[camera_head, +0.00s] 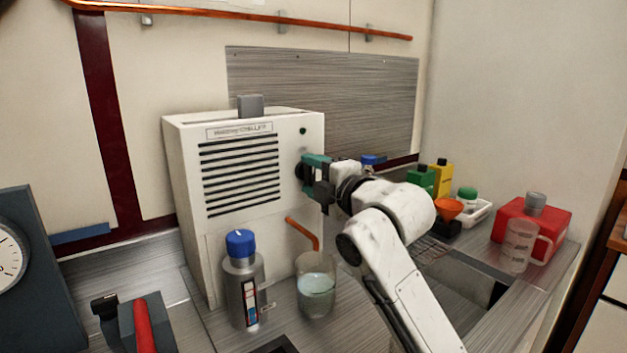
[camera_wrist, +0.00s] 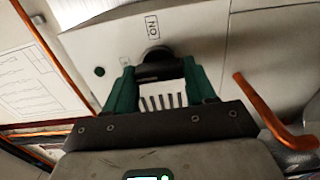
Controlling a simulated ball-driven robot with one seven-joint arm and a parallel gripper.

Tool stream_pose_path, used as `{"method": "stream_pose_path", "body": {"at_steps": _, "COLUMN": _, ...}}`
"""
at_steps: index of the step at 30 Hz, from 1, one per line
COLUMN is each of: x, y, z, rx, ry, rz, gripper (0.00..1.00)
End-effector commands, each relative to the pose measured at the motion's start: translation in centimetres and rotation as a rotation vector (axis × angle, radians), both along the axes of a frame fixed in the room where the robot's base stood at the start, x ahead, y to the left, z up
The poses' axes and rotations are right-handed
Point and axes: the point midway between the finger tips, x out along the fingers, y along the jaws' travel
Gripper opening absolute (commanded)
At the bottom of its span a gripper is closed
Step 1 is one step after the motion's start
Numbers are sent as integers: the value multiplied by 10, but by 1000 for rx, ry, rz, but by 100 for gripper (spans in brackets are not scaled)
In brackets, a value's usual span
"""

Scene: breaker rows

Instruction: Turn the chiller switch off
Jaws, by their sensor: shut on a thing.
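The chiller (camera_head: 222,230) is a white box with a black slatted vent, standing against the back wall. Its switch is a black knob (camera_head: 300,171) on the right of the front face. My gripper (camera_head: 312,170) reaches it from the right, and its green fingers are shut on the knob. In the wrist view the knob (camera_wrist: 153,58) sits between the green fingers of my gripper (camera_wrist: 158,78). An "ON" label (camera_wrist: 152,26) shows beside the knob, turned in that view. The fingers partly hide the knob, so its exact setting is unclear. A small dark green dot (camera_head: 303,131) is above it.
A blue-capped bottle (camera_head: 242,280) and a glass beaker (camera_head: 316,285) stand before the chiller, below my arm. An orange spout (camera_head: 302,233) sticks out near them. A red container (camera_head: 530,230), a clear cup (camera_head: 518,246) and small bottles (camera_head: 421,180) stand to the right.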

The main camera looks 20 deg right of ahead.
Motion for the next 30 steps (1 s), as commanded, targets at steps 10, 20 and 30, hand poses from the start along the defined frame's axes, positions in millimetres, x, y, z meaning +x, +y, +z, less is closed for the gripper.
{"method": "stream_pose_path", "body": {"at_steps": 10, "x": 0, "y": 1, "z": -3, "rx": -15, "ry": 1, "rz": 2, "gripper": 25}}
{"method": "stream_pose_path", "body": {"at_steps": 20, "x": 0, "y": 1, "z": -2, "rx": -14, "ry": 0, "rz": 2, "gripper": 72}}
{"method": "stream_pose_path", "body": {"at_steps": 30, "x": -1, "y": 0, "z": -1, "rx": -12, "ry": -2, "rz": 1, "gripper": 81}}
